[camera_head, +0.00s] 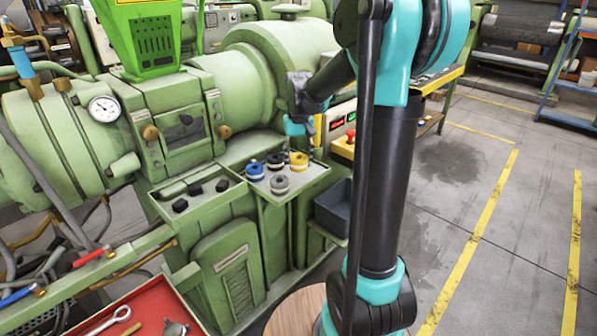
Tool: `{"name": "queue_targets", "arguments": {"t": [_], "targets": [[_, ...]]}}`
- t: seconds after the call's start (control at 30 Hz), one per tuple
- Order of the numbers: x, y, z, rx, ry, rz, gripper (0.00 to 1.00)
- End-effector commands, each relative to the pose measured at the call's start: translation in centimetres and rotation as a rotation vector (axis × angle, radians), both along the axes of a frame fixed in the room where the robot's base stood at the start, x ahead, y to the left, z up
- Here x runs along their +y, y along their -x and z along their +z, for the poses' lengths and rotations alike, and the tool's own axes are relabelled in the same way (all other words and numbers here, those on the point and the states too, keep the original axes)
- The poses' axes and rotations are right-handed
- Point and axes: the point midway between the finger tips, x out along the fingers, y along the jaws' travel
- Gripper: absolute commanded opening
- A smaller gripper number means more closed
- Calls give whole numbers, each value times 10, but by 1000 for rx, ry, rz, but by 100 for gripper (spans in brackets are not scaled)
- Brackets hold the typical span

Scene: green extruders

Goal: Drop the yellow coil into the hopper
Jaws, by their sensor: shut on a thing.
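The yellow coil (299,160) is at the back right of a small green tray (318,176) on the machine's front. My gripper (303,146) is directly over it, coming down from the upper right. It is shut on the yellow coil, though the fingertips are small and partly hidden. I cannot tell whether the coil touches the tray. The bright green hopper (128,22) stands on the machine at the upper left, with its top opening out of frame.
A blue coil (255,170), a black coil (275,161) and a grey coil (279,184) sit close beside the yellow one. A green bin with dark blocks (171,216) is to the left. A control box with a red button (347,139) stands just right of my gripper.

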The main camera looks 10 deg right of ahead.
Motion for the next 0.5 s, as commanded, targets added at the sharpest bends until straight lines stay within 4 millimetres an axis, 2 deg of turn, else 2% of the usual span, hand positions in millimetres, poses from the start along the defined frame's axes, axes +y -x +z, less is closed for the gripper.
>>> {"name": "queue_targets", "arguments": {"t": [0.13, 0.33, 0.5], "targets": [[0, 0, -10, 0, 0, 0, 19], [0, 0, -37, 0, 0, 0, 19], [0, 0, -43, 0, 0, 0, 19]]}}
